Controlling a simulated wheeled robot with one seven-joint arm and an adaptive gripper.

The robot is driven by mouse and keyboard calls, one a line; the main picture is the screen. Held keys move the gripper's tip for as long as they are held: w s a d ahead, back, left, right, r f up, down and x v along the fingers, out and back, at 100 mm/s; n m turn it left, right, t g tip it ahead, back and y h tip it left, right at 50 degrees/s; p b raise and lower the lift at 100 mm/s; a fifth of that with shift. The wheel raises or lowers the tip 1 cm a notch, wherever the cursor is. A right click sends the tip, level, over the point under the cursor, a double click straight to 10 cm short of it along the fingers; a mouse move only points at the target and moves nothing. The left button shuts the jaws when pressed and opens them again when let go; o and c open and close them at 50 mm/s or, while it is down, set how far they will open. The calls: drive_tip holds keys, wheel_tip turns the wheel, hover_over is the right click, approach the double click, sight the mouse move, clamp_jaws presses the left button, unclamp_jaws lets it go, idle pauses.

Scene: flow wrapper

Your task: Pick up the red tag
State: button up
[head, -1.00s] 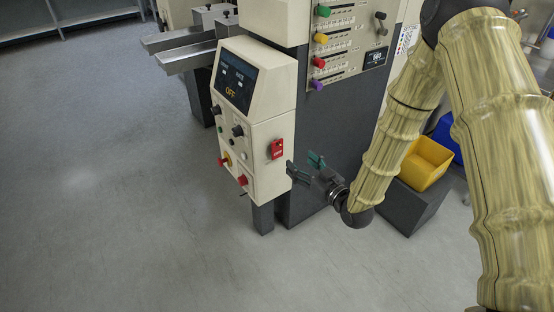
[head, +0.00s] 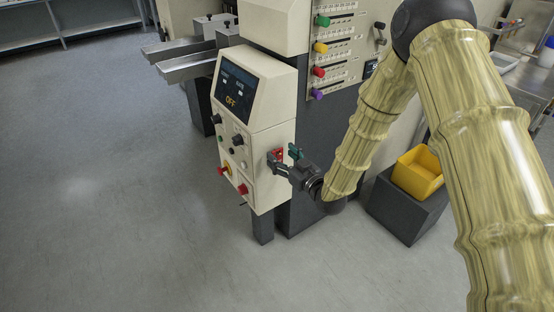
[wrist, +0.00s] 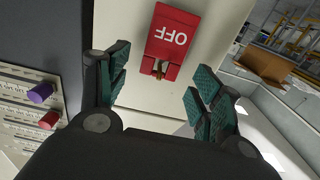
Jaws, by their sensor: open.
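The red tag (wrist: 172,38) hangs on the side face of the cream control cabinet. In the wrist view it reads "OFF" upside down, with a small brass-coloured piece at its lower end. My gripper (wrist: 155,85) is open, its green-padded fingers on either side below the tag, apart from it. In the head view my gripper (head: 283,160) is at the cabinet's side, and its fingers cover most of the tag, leaving a bit of red (head: 278,154) showing.
The cream control cabinet (head: 262,175) carries knobs and an "OFF" display. Behind it is a panel with coloured knobs (head: 320,72). A yellow bin (head: 417,172) sits on a dark box (head: 398,208) at right. The floor (head: 110,200) at left is clear.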

drive_tip(key=shift+x, duration=0.95)
drive_tip(key=c, duration=0.9)
drive_tip(key=shift+o, duration=0.2)
drive_tip(key=shift+r, duration=0.4)
drive_tip(key=v, duration=1.8)
drive_tip(key=w+d+f+m+t+h, duration=0.3)
drive_tip(key=w+d+f+m+h, duration=0.2)
drive_tip(key=d+f+m+h, duration=0.4)
drive_tip(key=s+r+n+p, duration=0.1)
drive_tip(key=s+r+p, duration=0.2)
drive_tip(key=r+p, duration=0.4)
drive_tip(key=s+a+r+h+p, duration=0.1)
drive_tip(key=s+r+p, duration=0.2)
drive_tip(key=r+p, duration=0.5)
wheel_tip(320, 180, up, 2)
drive_tip(key=shift+s+a+r+n+h, duration=0.1)
drive_tip(key=shift+s+a+n+h, duration=0.2)
drive_tip(key=shift+s+n, duration=0.1)
